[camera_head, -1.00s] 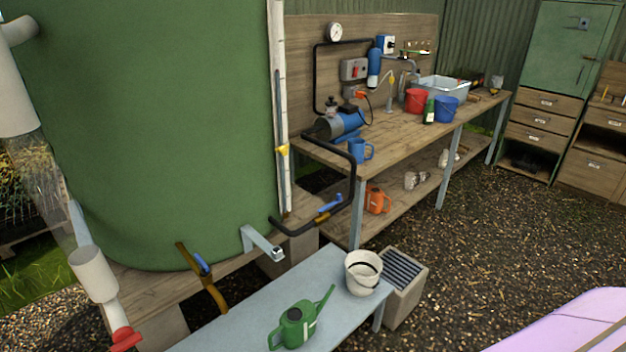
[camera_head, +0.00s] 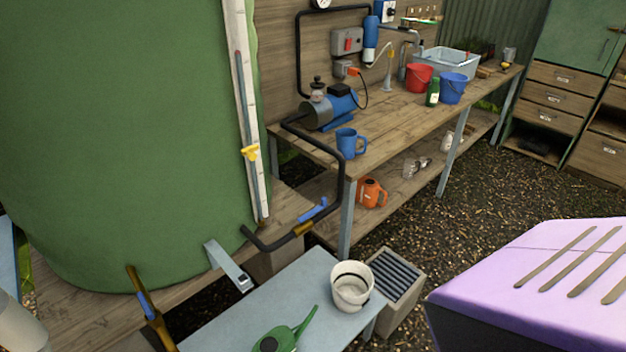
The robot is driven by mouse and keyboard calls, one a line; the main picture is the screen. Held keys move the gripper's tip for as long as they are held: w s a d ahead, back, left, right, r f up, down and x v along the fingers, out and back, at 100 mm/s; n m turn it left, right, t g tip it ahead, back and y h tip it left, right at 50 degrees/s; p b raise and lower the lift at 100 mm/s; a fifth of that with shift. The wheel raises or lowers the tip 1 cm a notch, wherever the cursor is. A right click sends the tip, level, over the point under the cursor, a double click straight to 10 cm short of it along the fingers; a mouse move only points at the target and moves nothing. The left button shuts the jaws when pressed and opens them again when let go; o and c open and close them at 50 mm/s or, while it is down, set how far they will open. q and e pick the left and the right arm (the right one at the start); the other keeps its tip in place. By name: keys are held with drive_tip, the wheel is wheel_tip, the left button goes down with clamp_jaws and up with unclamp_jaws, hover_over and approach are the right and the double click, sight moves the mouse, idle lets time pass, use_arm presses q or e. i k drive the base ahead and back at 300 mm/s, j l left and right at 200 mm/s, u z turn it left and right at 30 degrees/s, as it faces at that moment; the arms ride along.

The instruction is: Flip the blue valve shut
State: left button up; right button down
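A blue lever handle (camera_head: 313,210) sits on a brass valve body (camera_head: 303,229) in the black pipe between the green tank (camera_head: 120,130) and the bench pump. The lever looks roughly in line with the pipe there. A second blue handle (camera_head: 144,304) lies along a brass tap (camera_head: 154,322) at the tank's lower front, partly cut off by the frame's bottom edge. Neither gripper is in view, and nothing touches either handle.
A low grey bench (camera_head: 262,305) stands in front of the pipe valve. It bears a white bucket (camera_head: 352,288) and a green watering can (camera_head: 282,338). A slatted box (camera_head: 396,277) stands beside it. A wooden workbench (camera_head: 400,127) with a blue pump (camera_head: 335,108) is behind. Gravel lies open to the right.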

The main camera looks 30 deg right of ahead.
sight(323, 205)
drive_tip(key=i+l, duration=0.2)
drive_tip(key=l, duration=0.15)
drive_tip(key=i+l, duration=0.2)
drive_tip(key=l, duration=0.15)
drive_tip(key=i+l, duration=0.2)
drive_tip(key=l, duration=0.15)
drive_tip(key=i+l, duration=0.2)
drive_tip(key=l, duration=0.15)
